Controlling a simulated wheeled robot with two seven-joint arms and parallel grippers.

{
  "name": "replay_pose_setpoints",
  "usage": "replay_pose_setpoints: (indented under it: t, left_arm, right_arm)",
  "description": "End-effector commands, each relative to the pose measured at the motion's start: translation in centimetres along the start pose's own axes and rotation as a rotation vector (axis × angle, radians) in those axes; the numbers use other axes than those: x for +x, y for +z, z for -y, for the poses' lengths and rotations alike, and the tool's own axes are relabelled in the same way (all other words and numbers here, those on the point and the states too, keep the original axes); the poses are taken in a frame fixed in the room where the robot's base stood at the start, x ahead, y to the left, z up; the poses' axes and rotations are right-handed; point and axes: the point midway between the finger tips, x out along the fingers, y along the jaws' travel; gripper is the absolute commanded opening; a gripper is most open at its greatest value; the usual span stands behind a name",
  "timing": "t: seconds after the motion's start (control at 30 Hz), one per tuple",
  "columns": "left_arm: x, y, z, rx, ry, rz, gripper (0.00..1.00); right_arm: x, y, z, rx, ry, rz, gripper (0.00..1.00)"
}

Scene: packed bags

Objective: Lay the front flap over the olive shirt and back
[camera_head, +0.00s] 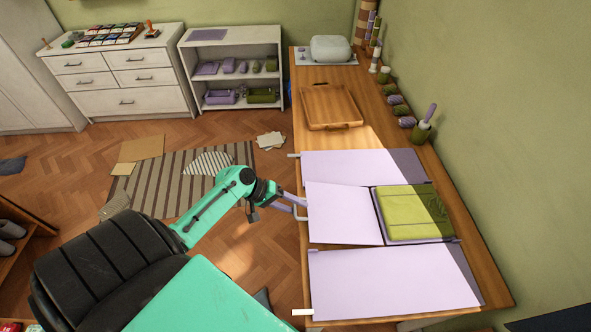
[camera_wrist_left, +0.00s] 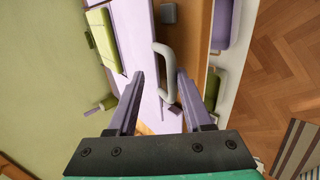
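The lavender front flap (camera_head: 342,213) lies open and flat on the wooden table, toward the near-left table edge. It also shows in the left wrist view (camera_wrist_left: 139,38). A grey loop handle (camera_wrist_left: 160,70) sticks out from its outer edge. The folded olive shirt (camera_head: 412,212) lies uncovered on the bag's middle panel, right of the front flap. It shows partly in the left wrist view (camera_wrist_left: 103,40). My left gripper (camera_wrist_left: 160,76) is open, its fingers on either side of the handle; contact cannot be told. My right gripper is not in view.
Two lavender side flaps lie open, one at the far side (camera_head: 355,166) and one at the near side (camera_head: 390,280). A wooden tray (camera_head: 331,104) stands farther up the table (camera_head: 362,133). Rolled items and a cup (camera_head: 421,131) line the wall side.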

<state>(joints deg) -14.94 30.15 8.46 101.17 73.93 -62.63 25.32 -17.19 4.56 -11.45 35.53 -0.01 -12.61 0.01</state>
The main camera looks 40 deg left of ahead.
Motion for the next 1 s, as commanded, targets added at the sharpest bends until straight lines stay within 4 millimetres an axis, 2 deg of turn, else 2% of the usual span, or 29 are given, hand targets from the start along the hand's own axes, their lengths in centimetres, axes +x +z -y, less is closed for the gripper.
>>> replay_pose_setpoints:
  t: [0.03,0.2,0.53,0.77,1.0]
  left_arm:
    - [-0.8,0.0,-1.0,0.000,0.001,0.000,0.50]
    - [-1.9,0.0,-2.3,0.000,0.001,0.000,0.50]
    - [-2.0,0.0,-2.2,0.000,0.001,0.000,0.50]
    - [-4.8,0.0,-3.2,0.000,-0.001,0.000,0.50]
    - [-7.0,0.0,-3.6,0.000,-0.001,0.000,0.50]
  right_arm:
    - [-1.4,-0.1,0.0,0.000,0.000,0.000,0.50]
    - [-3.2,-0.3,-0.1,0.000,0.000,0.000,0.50]
    - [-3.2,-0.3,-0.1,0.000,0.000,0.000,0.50]
    - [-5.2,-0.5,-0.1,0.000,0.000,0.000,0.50]
    - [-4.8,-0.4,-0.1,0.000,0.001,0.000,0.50]
